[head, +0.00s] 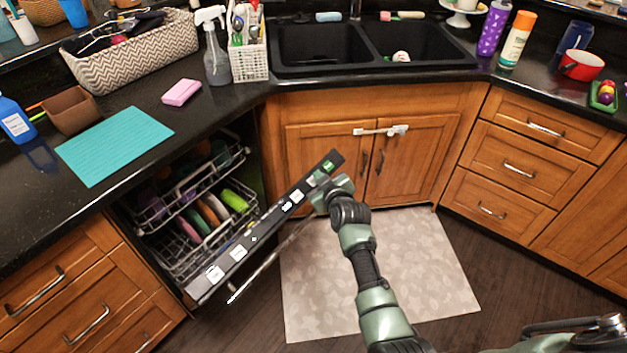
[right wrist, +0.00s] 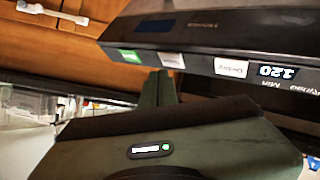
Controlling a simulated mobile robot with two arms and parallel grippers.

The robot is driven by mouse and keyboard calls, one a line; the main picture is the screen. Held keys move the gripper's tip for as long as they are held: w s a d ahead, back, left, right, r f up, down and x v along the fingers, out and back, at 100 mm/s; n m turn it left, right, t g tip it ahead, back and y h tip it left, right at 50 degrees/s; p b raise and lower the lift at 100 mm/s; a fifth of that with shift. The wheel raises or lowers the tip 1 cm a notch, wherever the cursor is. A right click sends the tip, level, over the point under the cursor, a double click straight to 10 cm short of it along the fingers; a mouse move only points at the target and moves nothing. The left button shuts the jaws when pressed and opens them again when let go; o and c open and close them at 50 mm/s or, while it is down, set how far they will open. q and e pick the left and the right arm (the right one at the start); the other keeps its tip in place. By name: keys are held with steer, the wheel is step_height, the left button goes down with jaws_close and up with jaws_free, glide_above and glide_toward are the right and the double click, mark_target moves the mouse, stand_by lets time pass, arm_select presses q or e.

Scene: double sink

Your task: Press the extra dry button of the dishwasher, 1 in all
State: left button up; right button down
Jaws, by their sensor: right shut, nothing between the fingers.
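The dishwasher (head: 195,215) stands open under the left counter, its door tilted down. The control strip along the door's top edge (head: 265,228) carries several white labels and a green button near the far end. In the right wrist view the strip shows the green button (right wrist: 131,56), white labels (right wrist: 172,61) and (right wrist: 231,67), and a lit "120" display (right wrist: 278,72). The extra dry label cannot be read for certain. My right gripper (head: 322,187) is shut and empty at the strip's far end. Its fingers (right wrist: 158,88) point towards the strip; contact cannot be told. My left gripper is not in view.
Racks with dishes (head: 205,205) are inside the dishwasher. A door handle bar (head: 265,265) runs along the door's outer side. A sink cabinet (head: 370,150) with a white latch (head: 380,131) stands behind. A mat (head: 430,260) covers the floor in front.

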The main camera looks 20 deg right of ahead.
steer(key=shift+w+a+f, duration=0.15)
steer(key=shift+f, duration=0.2)
steer(key=shift+w+a+f+b, duration=0.1)
steer(key=shift+w+f+b, duration=0.05)
steer(key=shift+f+b, duration=0.25)
stand_by(0.7)
steer(key=shift+r, duration=0.1)
steer(key=shift+s+d+r+p, duration=0.2)
steer(key=shift+s+r+p, duration=0.15)
steer(key=shift+r+p, duration=0.45)
steer(key=shift+f, duration=0.15)
steer(key=r+p, duration=0.1)
steer(key=p, duration=0.1)
steer(key=s+d+r+p, duration=0.1)
steer(key=r+p, duration=0.2)
steer(key=shift+s+d+r+p, duration=0.2)
steer(key=shift+s+d+p, duration=0.05)
steer(key=shift+s+p, duration=0.15)
stand_by(0.5)
